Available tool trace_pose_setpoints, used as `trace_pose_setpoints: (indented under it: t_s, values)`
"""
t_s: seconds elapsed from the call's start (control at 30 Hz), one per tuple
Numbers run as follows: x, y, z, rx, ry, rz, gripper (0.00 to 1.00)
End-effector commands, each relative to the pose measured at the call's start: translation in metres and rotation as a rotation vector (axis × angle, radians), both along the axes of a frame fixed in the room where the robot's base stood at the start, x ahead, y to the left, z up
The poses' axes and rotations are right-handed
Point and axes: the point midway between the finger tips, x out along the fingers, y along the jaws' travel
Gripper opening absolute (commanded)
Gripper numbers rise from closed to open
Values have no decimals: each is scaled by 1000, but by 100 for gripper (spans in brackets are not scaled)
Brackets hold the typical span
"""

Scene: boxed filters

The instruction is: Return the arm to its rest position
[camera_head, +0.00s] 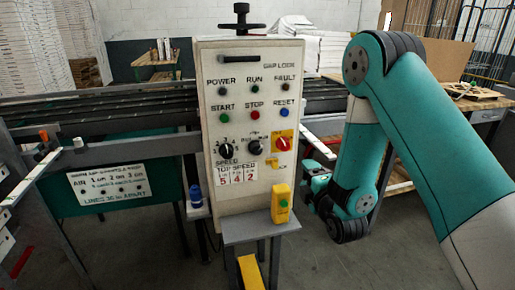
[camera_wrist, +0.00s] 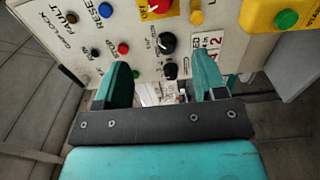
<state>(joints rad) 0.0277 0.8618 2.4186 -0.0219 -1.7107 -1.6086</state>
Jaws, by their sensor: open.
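My teal arm (camera_head: 409,120) comes in from the right in the head view and bends down at its elbow. Its wrist end hangs to the right of the control panel (camera_head: 212,160), beside the yellow box with a green button (camera_head: 281,205). In the wrist view my gripper (camera_wrist: 162,78) is open, with two teal fingers apart and nothing held between them. The panel face (camera_wrist: 135,20) lies beyond the fingertips, turned in the picture, with its knobs and buttons. I cannot tell whether any finger touches the panel. The gripper's fingers are hard to make out in the head view.
A roller conveyor (camera_head: 100,113) runs behind the panel. A grey shelf (camera_head: 255,228) juts out under the panel. A blue bottle (camera_head: 196,196) stands at its left. A table with cardboard (camera_head: 470,97) is behind my arm. Open floor (camera_head: 345,268) lies at lower right.

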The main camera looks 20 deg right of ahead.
Motion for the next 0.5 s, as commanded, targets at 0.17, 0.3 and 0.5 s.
trace_pose_setpoints:
  t_s: [0.17, 0.3, 0.5]
  values:
    - [3, 8, 5, 68, 40, 12, 65]
    - [6, 32, 19, 293, 189, 43, 65]
    - [-22, 88, 45, 708, 538, 62, 65]
